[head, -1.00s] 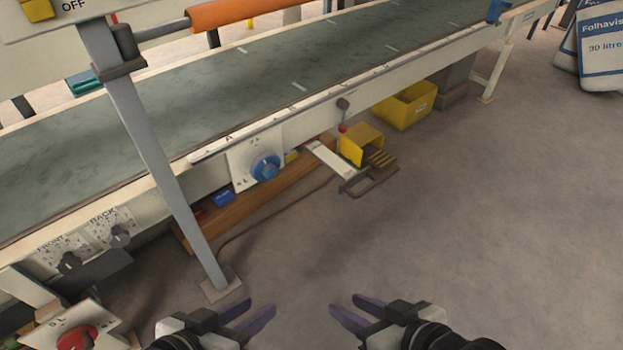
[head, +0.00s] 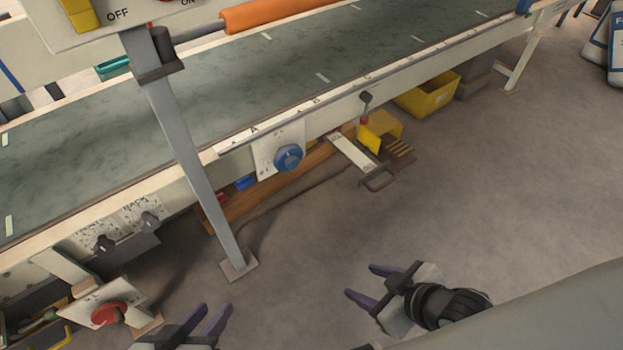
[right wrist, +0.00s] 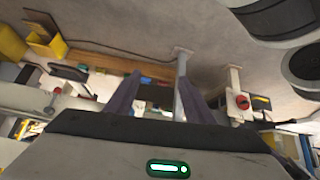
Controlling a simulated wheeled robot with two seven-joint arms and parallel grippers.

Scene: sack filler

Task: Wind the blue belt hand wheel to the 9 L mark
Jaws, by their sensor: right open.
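The blue hand wheel (head: 289,157) sits on a white scale plate (head: 266,152) on the side of the conveyor in the head view. The plate's marks are too small to read for certain, and I cannot tell which one the wheel stands at. My left gripper (head: 211,306) is at the bottom of the head view, with its two purple fingers apart and nothing between them. My right gripper (head: 358,281) is open and empty, over the floor below and right of the wheel. Its fingers also show in the right wrist view (right wrist: 157,85). Both grippers are well apart from the wheel.
A grey post (head: 190,150) stands left of the wheel. A red hand wheel (head: 109,314) is at lower left, near dark knobs (head: 105,243). A pedal with a yellow guard (head: 380,131) and a yellow bin (head: 428,95) are right of the wheel. The floor in front is clear.

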